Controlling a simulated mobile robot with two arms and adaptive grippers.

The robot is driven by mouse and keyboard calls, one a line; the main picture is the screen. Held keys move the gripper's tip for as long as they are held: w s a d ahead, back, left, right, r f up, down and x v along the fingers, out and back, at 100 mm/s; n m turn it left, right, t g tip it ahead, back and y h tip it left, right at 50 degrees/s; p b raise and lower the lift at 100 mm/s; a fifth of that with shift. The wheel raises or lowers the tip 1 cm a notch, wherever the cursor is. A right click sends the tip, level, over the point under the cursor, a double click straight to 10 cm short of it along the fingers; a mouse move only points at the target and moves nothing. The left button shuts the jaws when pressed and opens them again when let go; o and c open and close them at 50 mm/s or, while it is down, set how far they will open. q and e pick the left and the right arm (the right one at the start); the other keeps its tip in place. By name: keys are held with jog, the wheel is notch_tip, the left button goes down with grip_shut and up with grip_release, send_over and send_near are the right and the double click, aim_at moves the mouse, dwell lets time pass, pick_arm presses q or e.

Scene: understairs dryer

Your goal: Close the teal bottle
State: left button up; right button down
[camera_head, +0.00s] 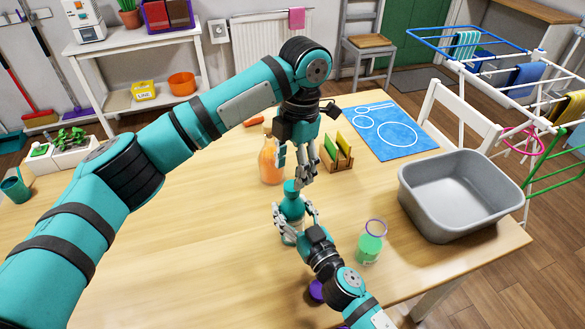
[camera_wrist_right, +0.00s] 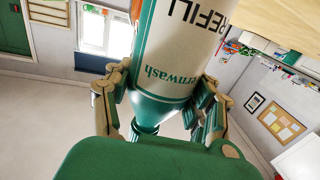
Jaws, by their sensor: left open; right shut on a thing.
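The teal bottle (camera_head: 291,208) stands at the middle of the table, upright as far as I can tell. My right gripper (camera_head: 292,217) is shut around its body. In the right wrist view the bottle (camera_wrist_right: 180,55) shows a white label and a teal shoulder between the fingers of my right gripper (camera_wrist_right: 165,100). Its narrow top shows teal in the head view; I cannot tell whether a cap sits on it. My left gripper (camera_head: 299,168) is open, pointing down, just above and slightly right of the bottle's top. Nothing clear shows between its fingers.
An orange bottle (camera_head: 270,160) stands behind, close to my left gripper. A wooden rack (camera_head: 337,160), blue mat (camera_head: 388,132) and grey basin (camera_head: 460,195) lie right. A container of green liquid (camera_head: 369,245) and a purple item (camera_head: 316,290) flank my right arm. The table's left is clear.

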pick_arm(q)
jog(key=n, duration=0.6)
jog(key=shift+r, duration=0.25)
jog(key=n, duration=0.7)
jog(key=shift+r, duration=0.2)
jog(key=n, duration=0.7)
jog(key=shift+r, duration=0.25)
jog(key=n, duration=0.7)
jog(key=shift+r+n+t, duration=0.2)
jog(key=shift+n+t, duration=0.1)
jog(key=n, duration=0.7)
jog(key=shift+r+h, duration=0.25)
jog(key=shift+h, duration=0.05)
jog(key=n, duration=0.5)
jog(key=shift+r, duration=0.1)
jog(key=n, duration=0.4)
jog(key=shift+r+n, duration=0.15)
jog(key=shift+n, duration=0.15)
jog(key=n, duration=0.5)
jog(key=shift+s+r, duration=0.1)
